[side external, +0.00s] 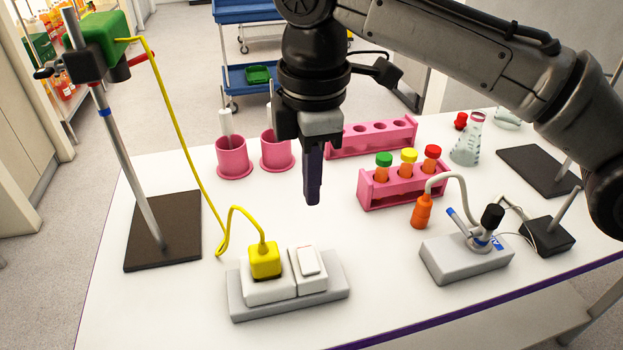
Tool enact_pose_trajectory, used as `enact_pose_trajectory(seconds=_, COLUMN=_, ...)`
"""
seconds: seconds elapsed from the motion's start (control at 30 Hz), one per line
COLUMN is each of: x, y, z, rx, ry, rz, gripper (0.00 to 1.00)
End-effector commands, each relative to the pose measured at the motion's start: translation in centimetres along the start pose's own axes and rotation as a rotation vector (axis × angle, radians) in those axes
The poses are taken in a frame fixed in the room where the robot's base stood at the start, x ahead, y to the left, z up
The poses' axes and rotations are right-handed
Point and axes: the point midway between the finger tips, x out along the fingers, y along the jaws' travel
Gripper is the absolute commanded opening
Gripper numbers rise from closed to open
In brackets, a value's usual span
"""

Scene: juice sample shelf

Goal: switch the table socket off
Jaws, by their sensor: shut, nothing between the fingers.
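The table socket (236,306) is a grey base with white modules near the front left of the white table. A yellow plug (265,262) sits in its left module, with a yellow cord leading up to the green device. Its white rocker switch (310,261) is on the right module; I cannot tell its position for sure. My gripper (313,198) points down above the table, above and behind the switch in the picture, apart from it. Its dark fingers are together and empty.
A green device (100,45) hangs on a stand at the left. Pink cups (232,160) and a pink rack with capped tubes (385,195) stand behind. An orange bottle (421,212) and a grey instrument (465,262) are at the right.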

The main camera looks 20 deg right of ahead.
Motion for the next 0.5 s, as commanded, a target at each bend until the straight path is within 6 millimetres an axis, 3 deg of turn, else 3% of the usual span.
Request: enact_pose_trajectory(seconds=0.5, x=-0.24, y=0.01, z=0.08, rx=0.0, ry=-0.001, rz=0.045, gripper=0.0)
